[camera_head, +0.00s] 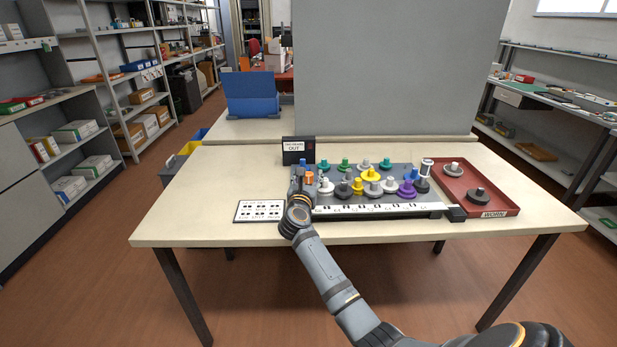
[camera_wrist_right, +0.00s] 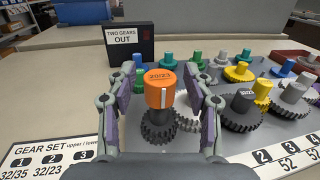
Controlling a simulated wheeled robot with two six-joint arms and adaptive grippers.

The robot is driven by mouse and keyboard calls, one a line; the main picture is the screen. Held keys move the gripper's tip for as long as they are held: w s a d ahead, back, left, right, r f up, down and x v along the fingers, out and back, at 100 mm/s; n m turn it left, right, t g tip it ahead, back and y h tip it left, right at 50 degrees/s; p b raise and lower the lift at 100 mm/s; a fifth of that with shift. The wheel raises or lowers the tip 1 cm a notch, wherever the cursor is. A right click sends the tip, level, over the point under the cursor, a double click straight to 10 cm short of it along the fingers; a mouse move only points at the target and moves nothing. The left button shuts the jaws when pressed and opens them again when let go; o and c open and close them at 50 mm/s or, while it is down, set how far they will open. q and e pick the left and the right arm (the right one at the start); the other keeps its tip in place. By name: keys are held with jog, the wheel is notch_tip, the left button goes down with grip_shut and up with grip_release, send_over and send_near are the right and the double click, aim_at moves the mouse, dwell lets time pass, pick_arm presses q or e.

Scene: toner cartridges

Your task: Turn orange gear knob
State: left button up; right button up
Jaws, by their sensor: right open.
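The orange gear knob (camera_wrist_right: 160,90) stands upright on a dark toothed gear (camera_wrist_right: 158,126) in the right wrist view, with a white line and printed digits on it. In the head view my right gripper (camera_head: 303,178) is at the left end of the gear board. My left gripper is not in view.
The grey gear board (camera_head: 408,178) holds several coloured gears close by on the right. A black box labelled "TWO GEARS OUT" (camera_head: 298,150) stands behind the knob. A printed card (camera_head: 259,211) lies at the left. A red tray (camera_head: 510,207) with two gears is at the right.

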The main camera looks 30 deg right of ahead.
grip_shut()
jog(key=shift+r+n+t+y+p, duration=0.15)
jog(key=shift+n+t+y+p, duration=0.15)
jog(key=shift+p, duration=0.35)
jog(key=n+t+y+p, duration=0.1)
jog(key=n+y+p, duration=0.1)
jog(key=y+p, duration=0.1)
jog(key=n+t+y+p, duration=0.2)
jog(key=y+p, duration=0.1)
jog(key=shift+d+r+n+p, duration=0.1)
jog(key=shift+n+p, duration=0.2)
jog(key=shift+p, duration=0.1)
jog(key=shift+n+t+y+p, duration=0.3)
jog(key=shift+n+t+y, duration=0.1)
jog(key=shift+y, duration=0.4)
jog(key=n+y, duration=0.1)
jog(key=y, duration=0.1)
jog(key=shift+f+n+y, duration=0.25)
jog(key=shift+n+y, duration=0.15)
jog(key=shift+f+n+y+b, duration=0.2)
jog(key=shift+n+y+b, duration=0.1)
jog(key=shift+n+y, duration=0.75)
jog(key=n+y+b, duration=0.1)
jog(key=y, duration=0.2)
jog(key=shift+f+b, duration=0.1)
jog(key=shift+b, duration=0.3)
jog(key=shift+r+n+g+y+b, duration=0.2)
jog(key=shift+n+g+y+b, duration=0.3)
jog(key=shift+n+y+b, duration=0.85)
jog(key=shift+y, duration=0.4)
